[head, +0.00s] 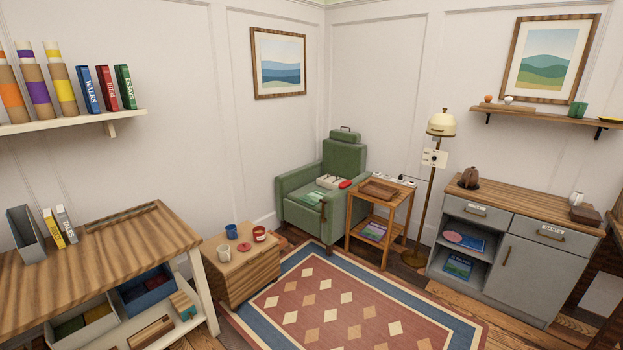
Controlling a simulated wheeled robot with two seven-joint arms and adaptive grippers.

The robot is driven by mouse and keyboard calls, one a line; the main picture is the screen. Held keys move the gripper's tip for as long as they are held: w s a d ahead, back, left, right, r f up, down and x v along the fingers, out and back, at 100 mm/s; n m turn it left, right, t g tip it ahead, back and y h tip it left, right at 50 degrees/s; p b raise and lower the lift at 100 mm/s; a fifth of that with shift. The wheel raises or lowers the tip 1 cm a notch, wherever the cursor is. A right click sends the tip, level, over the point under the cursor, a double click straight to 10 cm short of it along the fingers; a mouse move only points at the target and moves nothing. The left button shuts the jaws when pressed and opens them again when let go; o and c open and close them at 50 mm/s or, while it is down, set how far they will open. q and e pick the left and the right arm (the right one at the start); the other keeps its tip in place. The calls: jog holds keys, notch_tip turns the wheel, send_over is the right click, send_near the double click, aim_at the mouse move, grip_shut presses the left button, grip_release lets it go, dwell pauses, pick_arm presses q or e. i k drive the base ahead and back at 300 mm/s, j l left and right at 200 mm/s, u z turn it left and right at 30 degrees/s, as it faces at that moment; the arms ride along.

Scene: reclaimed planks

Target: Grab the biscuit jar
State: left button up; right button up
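No jar in the head view is plainly marked as the biscuit jar. A small red container with a pale band (259,234) stands on the low wooden chest (226,280), left of the rug. A flat red disc (244,247) lies beside it, and a blue cup (231,231) stands behind. A small whitish pot (577,198) stands on the grey cabinet (520,265) at the right, near a brown box (586,214). A dark brown rounded object (469,177) is at the cabinet's left end; I cannot tell what it is. Neither gripper shows.
A patterned rug (325,310) covers open floor in the middle. A green armchair (300,220), a wooden side table (360,222) and a floor lamp (425,190) stand along the back. A plank-topped bench (100,245) fills the left, below a wall shelf (70,122).

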aim_at(259, 232)
jog(key=i, duration=1)
jog(key=i+l+u, duration=0.15)
jog(key=i, duration=0.8)
jog(key=i+l+u, duration=0.15)
jog(key=i+u, duration=0.2)
jog(key=i, duration=0.2)
jog(key=i+l+u, duration=0.4)
jog(key=i, duration=0.15)
jog(key=i+l+u, duration=0.35)
jog(key=i, duration=0.1)
